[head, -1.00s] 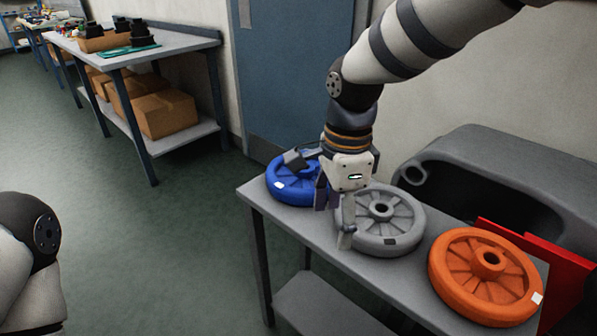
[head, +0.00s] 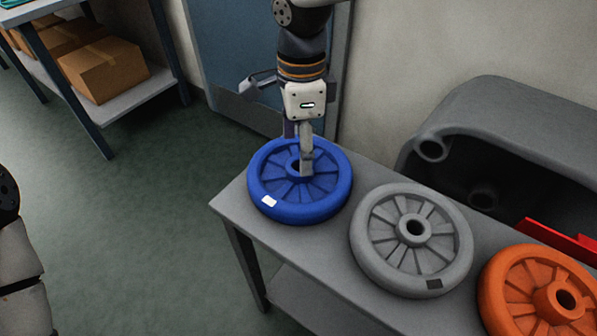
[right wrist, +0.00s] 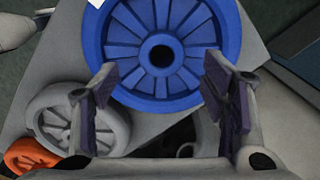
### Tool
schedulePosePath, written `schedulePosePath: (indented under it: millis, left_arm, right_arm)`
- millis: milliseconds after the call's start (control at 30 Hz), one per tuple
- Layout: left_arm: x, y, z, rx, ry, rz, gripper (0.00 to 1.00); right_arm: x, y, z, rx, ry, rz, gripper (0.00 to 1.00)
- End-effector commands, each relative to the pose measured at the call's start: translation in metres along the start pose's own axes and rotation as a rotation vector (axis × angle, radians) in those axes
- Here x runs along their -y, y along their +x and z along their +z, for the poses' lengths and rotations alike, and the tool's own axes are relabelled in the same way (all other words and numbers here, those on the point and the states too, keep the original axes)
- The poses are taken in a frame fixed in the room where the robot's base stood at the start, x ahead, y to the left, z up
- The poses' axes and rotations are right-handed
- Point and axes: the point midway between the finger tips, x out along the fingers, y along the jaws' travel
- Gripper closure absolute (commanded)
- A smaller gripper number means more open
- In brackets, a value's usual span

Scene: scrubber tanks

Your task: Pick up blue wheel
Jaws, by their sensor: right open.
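The blue wheel (head: 274,201) lies flat at the left end of a grey table, with a small white label on its rim. In the right wrist view the blue wheel (right wrist: 198,78) fills the top middle, its dark hub hole facing the camera. My right gripper (head: 300,160) is open and points down over the blue wheel, covering part of its hub and far side. In the right wrist view its two fingers (right wrist: 163,88) are apart with nothing between them; I cannot tell whether they touch the wheel. My left gripper is out of view.
A grey wheel (head: 369,243) and an orange wheel (head: 496,290) lie to the right on the same table (head: 232,204). A dark grey moulded tank (head: 520,125) and a red panel (head: 560,238) stand behind. A shelf with cardboard boxes (head: 105,72) is at upper left.

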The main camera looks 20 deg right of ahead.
Motion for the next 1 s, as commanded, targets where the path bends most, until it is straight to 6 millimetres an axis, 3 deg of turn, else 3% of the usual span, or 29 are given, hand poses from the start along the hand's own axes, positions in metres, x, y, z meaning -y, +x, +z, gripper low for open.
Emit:
schedulePosePath:
  millis: [100,200,433,467,733,1000]
  left_arm:
    - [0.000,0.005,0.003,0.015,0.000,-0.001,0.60]
    - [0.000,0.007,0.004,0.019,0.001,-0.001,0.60]
    - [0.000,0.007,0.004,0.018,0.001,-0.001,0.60]
    - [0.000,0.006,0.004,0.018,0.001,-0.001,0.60]
    - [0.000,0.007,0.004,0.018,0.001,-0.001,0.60]
    - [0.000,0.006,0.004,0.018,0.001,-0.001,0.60]
  right_arm:
    - [0.000,0.028,0.001,0.001,0.000,0.010,0.33]
    - [0.001,0.041,0.001,0.000,0.000,0.006,0.33]
    - [0.001,0.043,0.001,0.000,-0.001,0.000,0.33]
    - [0.001,0.043,0.001,0.000,-0.001,0.000,0.35]
    - [0.001,0.043,0.001,0.000,-0.001,0.000,0.97]
    - [0.002,0.042,0.001,0.000,-0.001,-0.001,1.00]
